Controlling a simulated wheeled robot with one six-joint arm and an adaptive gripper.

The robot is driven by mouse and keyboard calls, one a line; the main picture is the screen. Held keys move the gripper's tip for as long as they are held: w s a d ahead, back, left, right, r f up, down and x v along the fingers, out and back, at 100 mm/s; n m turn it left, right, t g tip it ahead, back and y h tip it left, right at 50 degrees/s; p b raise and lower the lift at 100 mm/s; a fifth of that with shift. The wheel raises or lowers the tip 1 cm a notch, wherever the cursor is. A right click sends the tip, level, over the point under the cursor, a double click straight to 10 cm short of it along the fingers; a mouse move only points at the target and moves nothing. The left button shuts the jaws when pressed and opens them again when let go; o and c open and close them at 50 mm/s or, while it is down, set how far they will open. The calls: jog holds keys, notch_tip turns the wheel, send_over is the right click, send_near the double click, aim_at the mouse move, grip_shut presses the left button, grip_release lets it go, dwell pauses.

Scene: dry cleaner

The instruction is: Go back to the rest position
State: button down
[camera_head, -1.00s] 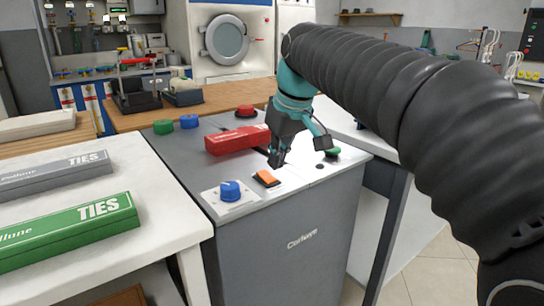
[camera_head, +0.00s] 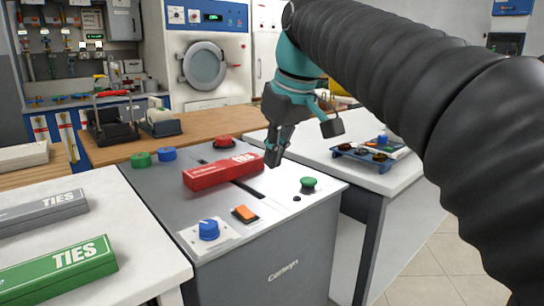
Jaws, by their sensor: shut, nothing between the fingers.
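My gripper (camera_head: 273,160) is shut and empty. It hangs from my arm just above the right end of a red box (camera_head: 218,173) on the grey machine cabinet (camera_head: 265,210); I cannot tell whether it is apart from the box in depth. On the cabinet top in front of it are an orange rocker switch (camera_head: 244,214), a blue knob (camera_head: 208,229) and a green button (camera_head: 308,183). None of these is held.
A red button (camera_head: 223,141) and green (camera_head: 140,160) and blue (camera_head: 167,154) caps sit at the cabinet's rear. A white table at left holds a green TIES box (camera_head: 60,270) and a grey one (camera_head: 40,212). A blue tray (camera_head: 365,158) stands on the right-hand table.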

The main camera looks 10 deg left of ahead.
jog(key=d+f+m+t, duration=0.1)
jog(key=d+f+m, duration=0.3)
jog(key=f, duration=0.7)
jog(key=s+d+f+m+t+h, duration=0.1)
jog(key=s+d+f+m, duration=0.2)
jog(key=s+d+f, duration=0.4)
jog(key=s+d+f+m+t+h, duration=0.1)
jog(key=s+d+f+m+h, duration=0.1)
jog(key=s+d+f, duration=0.5)
jog(key=s+d, duration=0.3)
jog(key=d, duration=0.2)
jog(key=shift+s+f+m, duration=0.25)
jog(key=shift+s+m, duration=0.05)
jog(key=shift+m, duration=0.1)
